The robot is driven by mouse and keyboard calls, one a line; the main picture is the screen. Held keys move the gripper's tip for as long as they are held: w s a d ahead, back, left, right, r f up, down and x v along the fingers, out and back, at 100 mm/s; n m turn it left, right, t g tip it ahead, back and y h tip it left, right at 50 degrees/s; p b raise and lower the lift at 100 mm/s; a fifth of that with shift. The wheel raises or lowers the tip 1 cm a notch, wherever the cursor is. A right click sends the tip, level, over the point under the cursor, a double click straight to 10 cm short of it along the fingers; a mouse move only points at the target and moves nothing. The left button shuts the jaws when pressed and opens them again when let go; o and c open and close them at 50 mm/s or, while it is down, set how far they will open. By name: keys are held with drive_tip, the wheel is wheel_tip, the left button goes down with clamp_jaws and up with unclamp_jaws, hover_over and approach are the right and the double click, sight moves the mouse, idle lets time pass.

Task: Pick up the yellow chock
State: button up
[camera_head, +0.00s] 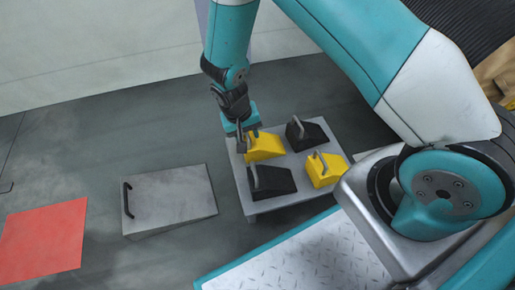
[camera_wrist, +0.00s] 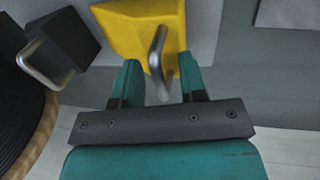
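A yellow chock (camera_head: 265,147) with a grey metal handle sits at the back left of a low grey stand (camera_head: 249,206). A second yellow chock (camera_head: 325,170) sits at the front right of the stand. My gripper (camera_head: 242,137) is at the back-left chock. In the wrist view my gripper (camera_wrist: 162,82) is open, with its two teal fingers either side of the handle (camera_wrist: 158,55) of a yellow chock (camera_wrist: 125,28). I cannot tell whether the fingers touch the handle.
Black chocks stand at the back right (camera_head: 307,134) and front left (camera_head: 272,180) of the stand. A grey block with a black handle (camera_head: 172,200) and a red floor patch (camera_head: 43,240) lie to the left. Open floor surrounds them.

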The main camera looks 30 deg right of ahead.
drive_tip(key=shift+r, duration=0.1)
clamp_jaws()
idle(1.2)
